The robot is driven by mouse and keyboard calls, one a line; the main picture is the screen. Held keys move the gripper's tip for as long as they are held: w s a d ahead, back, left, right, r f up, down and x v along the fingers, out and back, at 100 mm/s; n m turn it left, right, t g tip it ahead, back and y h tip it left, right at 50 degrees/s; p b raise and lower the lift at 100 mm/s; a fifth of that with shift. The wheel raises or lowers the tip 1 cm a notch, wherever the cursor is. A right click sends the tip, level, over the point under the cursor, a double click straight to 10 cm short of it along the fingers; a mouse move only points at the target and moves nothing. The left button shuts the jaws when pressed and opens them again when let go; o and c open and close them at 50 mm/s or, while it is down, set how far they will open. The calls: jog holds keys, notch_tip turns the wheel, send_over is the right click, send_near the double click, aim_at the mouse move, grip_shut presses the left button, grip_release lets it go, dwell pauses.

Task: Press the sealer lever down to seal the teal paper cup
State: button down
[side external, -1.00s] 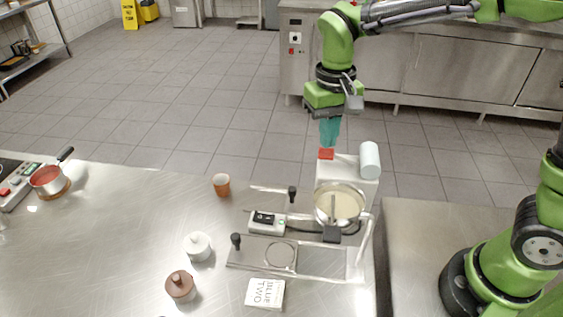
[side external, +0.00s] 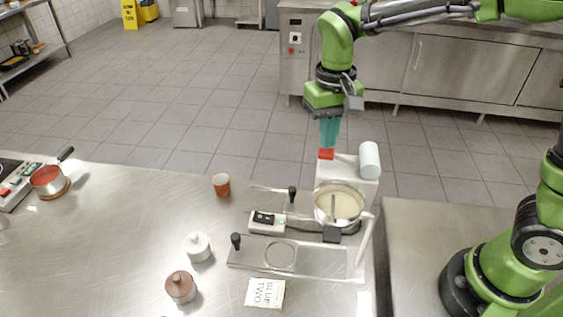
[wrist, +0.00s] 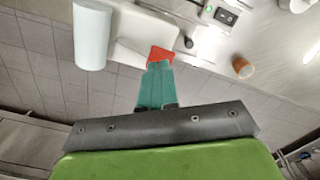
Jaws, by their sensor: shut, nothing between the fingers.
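My gripper (side external: 327,153) is shut and empty, with teal fingers and red tips. It points down over the back of the white sealer (side external: 350,170), left of its white roll (side external: 369,160). In the wrist view the red fingertips (wrist: 160,54) overlap the sealer body (wrist: 133,28); I cannot tell whether they touch it. A thin rod with a black knob (side external: 292,194) lies left of the round sealing head (side external: 340,203); it may be the lever. A flat plate with a ring (side external: 280,256) and another black knob (side external: 236,240) lies in front. I cannot make out a teal cup.
An orange-brown cup (side external: 221,185) stands left of the sealer, beyond a switch box (side external: 267,221). A white lidded jar (side external: 198,247), a brown lidded jar (side external: 180,287) and a white lettered card (side external: 265,293) are nearer. A saucepan (side external: 47,180) is far left. The left-middle counter (side external: 110,225) is clear.

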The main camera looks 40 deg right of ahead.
aim_at(327, 152)
jog(key=shift+f, duration=0.35)
jog(key=shift+f, duration=1.15)
jog(key=shift+r, duration=2.55)
